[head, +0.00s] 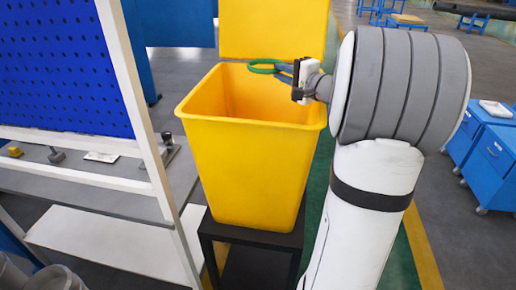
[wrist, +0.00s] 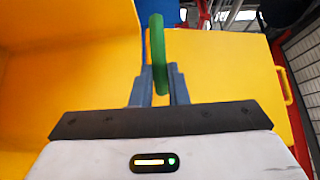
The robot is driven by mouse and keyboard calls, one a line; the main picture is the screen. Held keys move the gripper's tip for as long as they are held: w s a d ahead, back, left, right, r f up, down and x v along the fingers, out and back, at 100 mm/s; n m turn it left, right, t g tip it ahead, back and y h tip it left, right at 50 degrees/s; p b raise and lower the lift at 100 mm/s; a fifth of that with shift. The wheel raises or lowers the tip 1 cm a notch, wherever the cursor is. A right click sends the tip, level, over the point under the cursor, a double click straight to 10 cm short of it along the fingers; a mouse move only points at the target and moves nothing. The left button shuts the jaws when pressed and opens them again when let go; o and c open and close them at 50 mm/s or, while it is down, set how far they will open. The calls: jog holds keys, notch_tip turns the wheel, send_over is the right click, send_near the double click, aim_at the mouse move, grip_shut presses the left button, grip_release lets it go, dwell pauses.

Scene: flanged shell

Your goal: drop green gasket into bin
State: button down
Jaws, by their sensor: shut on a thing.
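The green gasket (head: 264,66) is a thin ring. My gripper (head: 284,71) is shut on its right edge and holds it above the opening of the yellow bin (head: 252,167), near the bin's far side in the head view. In the wrist view the gasket (wrist: 158,50) shows edge-on as a green band between the blue-grey fingers of my gripper (wrist: 160,82). The yellow bin wall (wrist: 75,70) fills much of the wrist view behind it. The bin stands upright on a black stand (head: 255,240), and its floor is hidden.
A white-framed rack with a blue pegboard (head: 62,60) stands close to the bin's left. Another yellow bin or panel (head: 272,28) is behind it. Blue cabinets (head: 495,165) stand at the right. Grey floor (head: 440,200) is open between them.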

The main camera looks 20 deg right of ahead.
jog(key=c, duration=1.3)
grip_release()
jog(key=b+v, duration=0.3)
jog(key=v, duration=0.4)
jog(key=shift+s+d+r, duration=0.1)
jog(key=shift+s+d, duration=0.05)
jog(key=shift+s, duration=0.2)
